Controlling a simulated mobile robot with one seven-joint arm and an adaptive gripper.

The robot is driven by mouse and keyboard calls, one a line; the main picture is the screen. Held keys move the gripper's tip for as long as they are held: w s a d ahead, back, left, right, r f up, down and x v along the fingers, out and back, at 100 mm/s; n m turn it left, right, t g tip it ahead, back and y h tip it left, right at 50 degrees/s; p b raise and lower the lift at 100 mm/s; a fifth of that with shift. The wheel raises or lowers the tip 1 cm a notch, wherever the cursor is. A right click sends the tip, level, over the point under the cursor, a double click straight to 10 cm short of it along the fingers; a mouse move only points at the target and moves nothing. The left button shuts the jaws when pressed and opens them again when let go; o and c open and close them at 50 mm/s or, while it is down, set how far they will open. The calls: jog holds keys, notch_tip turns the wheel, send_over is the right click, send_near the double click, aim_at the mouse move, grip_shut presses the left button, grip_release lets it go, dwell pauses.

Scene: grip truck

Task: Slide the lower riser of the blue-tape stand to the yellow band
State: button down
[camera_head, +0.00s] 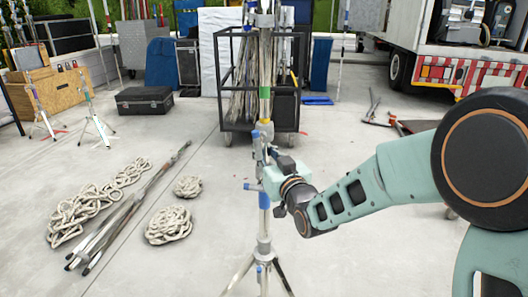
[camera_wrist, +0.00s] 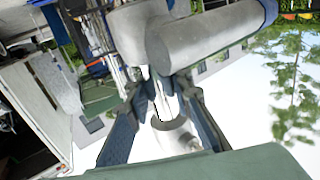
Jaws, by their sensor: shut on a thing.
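The blue-tape stand (camera_head: 264,222) rises upright in the middle of the head view on spread tripod legs. Blue tape shows low on its pole and again higher, around a collar. The yellow band (camera_head: 264,121) sits on the pole just above that collar, with a green band above it. My gripper (camera_head: 270,170) is at the pole below the yellow band, reaching in from the right. In the wrist view my gripper (camera_wrist: 165,105) has its dark fingers on both sides of a grey metal part of the stand (camera_wrist: 215,40). The exact contact is partly hidden.
A black wheeled cage cart (camera_head: 226,85) with poles stands behind the stand. Coiled ropes (camera_head: 168,225) and loose poles (camera_head: 125,210) lie on the floor at left. A black case (camera_head: 144,100) and a truck (camera_head: 470,70) are farther back. Floor around the tripod is clear.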

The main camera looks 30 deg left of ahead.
aim_at(267, 95)
jog(key=shift+r+p, duration=3.95)
jog(key=shift+r, duration=4.35)
jog(key=c, duration=1.9)
grip_release()
jog(key=shift+d, duration=0.1)
jog(key=o, duration=0.4)
jog(key=shift+f, duration=0.2)
